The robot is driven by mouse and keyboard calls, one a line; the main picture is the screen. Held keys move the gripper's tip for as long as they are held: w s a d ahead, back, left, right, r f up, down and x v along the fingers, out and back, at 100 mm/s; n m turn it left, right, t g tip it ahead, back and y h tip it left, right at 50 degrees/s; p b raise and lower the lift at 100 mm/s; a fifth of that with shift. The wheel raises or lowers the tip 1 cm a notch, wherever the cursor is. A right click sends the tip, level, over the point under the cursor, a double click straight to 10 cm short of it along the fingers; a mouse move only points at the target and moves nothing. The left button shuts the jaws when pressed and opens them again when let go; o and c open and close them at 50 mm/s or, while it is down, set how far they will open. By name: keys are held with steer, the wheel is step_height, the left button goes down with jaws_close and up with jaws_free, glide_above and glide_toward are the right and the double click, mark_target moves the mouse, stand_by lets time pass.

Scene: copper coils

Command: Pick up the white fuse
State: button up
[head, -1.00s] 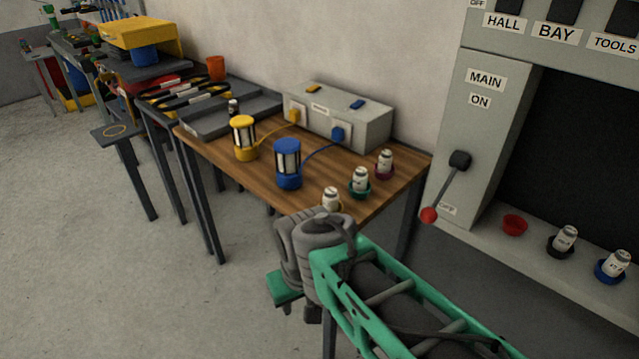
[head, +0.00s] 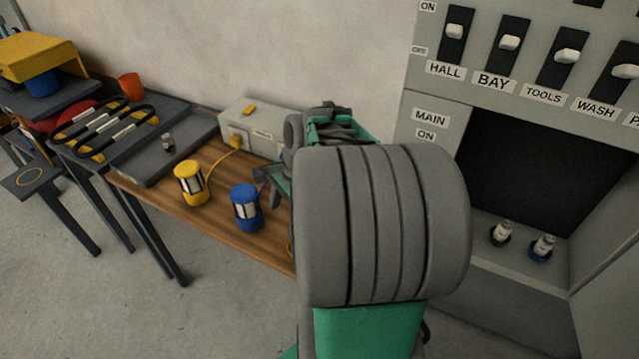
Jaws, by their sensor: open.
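Two white fuses stand on the ledge of the grey panel at the right: one in a black holder (head: 502,233) and one in a blue holder (head: 542,248). A small pale-and-dark cylinder (head: 168,143) stands on the dark tray at the left; I cannot tell if it is a fuse. My gripper (head: 268,181) shows partly at the left of my arm, over the wooden table near the blue lantern. It is open, and nothing shows in it. My arm hides the right part of the table and whatever stands there.
A yellow lantern (head: 190,183) and a blue lantern (head: 246,207) stand on the wooden table (head: 215,219). A grey socket box (head: 250,121) is at its back against the wall. The grey panel (head: 437,88) with labelled switches rises at the right. Open floor lies at the lower left.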

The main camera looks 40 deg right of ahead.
steer(key=s+d+m+t, duration=0.1)
steer(key=s+d+m, duration=0.1)
steer(key=d+m, duration=1)
steer(key=shift+y, duration=0.3)
steer(key=x, duration=0.2)
steer(key=d+x, duration=0.1)
steer(key=x, duration=0.4)
steer(key=shift+d+f, duration=0.2)
steer(key=shift+f, duration=0.4)
steer(key=shift+c, duration=0.4)
jaws_close()
